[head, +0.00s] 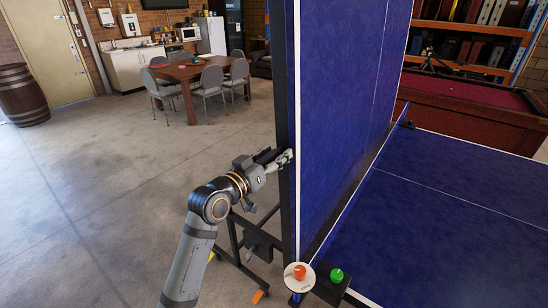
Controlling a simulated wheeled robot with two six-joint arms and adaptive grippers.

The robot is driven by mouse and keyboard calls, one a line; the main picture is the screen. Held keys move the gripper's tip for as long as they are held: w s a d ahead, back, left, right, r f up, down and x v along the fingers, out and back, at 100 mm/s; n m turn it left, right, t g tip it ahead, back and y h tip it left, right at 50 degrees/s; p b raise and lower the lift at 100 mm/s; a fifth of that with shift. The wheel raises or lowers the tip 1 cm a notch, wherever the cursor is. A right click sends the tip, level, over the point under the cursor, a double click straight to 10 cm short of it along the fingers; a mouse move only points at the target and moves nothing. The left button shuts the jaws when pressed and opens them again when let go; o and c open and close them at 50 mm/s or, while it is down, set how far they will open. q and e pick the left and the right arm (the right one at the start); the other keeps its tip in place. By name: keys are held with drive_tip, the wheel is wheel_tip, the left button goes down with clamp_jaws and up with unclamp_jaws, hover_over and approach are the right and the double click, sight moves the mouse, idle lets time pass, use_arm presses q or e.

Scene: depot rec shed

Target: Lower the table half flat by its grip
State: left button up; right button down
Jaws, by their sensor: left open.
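The blue table half (342,110) stands upright, its white-lined edge facing me. The other table half (450,190) lies flat at the right. My left gripper (284,159) is open at the near edge of the upright half, around mid-height. Its fingers are close to the dark edge frame; I cannot tell whether they touch it. The grip itself is not clearly distinguishable there. My right gripper is out of view.
A red pool table (470,100) stands behind. A wooden table (190,71) with grey chairs is far left. Floor at left is clear.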

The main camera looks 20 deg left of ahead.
use_arm(q)
drive_tip(key=shift+d, duration=0.1)
clamp_jaws()
idle(0.4)
